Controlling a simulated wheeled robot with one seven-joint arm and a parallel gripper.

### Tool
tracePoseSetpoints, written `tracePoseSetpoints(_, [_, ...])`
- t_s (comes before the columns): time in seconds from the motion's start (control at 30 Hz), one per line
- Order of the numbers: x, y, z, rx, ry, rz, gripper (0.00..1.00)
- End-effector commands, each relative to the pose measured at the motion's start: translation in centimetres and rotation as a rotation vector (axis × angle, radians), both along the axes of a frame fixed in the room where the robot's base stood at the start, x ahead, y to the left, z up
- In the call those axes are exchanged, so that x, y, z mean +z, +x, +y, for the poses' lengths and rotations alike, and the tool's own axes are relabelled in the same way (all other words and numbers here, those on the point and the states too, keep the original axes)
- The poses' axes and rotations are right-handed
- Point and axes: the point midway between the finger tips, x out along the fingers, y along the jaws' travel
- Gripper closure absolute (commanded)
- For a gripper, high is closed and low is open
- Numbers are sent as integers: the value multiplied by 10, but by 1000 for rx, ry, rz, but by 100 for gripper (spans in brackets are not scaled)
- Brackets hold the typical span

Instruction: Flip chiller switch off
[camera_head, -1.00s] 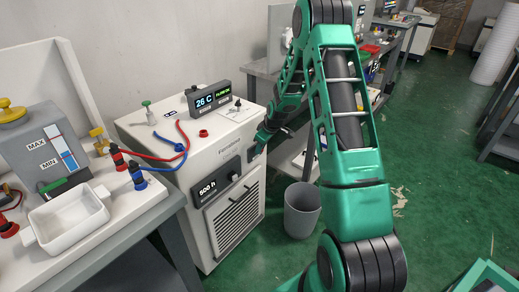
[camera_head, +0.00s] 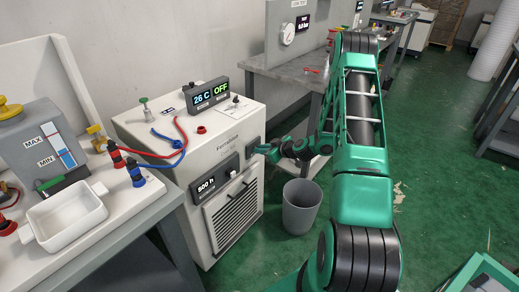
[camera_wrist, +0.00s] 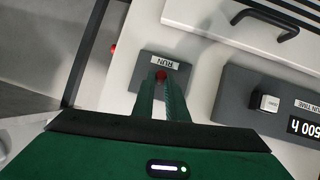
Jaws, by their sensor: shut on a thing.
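The chiller (camera_head: 225,150) is a white box with a grille. Its display (camera_head: 209,94) reads 26 C and OFF. A grey switch plate (camera_head: 252,153) is on its right part; in the wrist view the plate (camera_wrist: 146,70) bears the label RUN. My gripper (camera_head: 262,149) is in front of that plate. In the wrist view its two green fingers (camera_wrist: 161,84) are close together around the red switch (camera_wrist: 161,75) just below the label. The fingertips hide part of the switch, so its exact lever position is not clear.
A grey bin (camera_head: 301,207) stands right of the chiller. A workbench with a gauge (camera_head: 287,35) is behind. Red and blue hoses (camera_head: 172,150) run left to a bench with a white tray.

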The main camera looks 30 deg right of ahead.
Motion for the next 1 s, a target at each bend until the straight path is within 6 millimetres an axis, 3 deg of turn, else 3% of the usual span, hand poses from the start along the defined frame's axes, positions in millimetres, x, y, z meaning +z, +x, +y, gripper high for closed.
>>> tracePoseSetpoints(0.43, [-12,-2,-3,-4,65,-181,100])
tracePoseSetpoints(1.0, [-14,-2,-4,-2,73,-217,100])
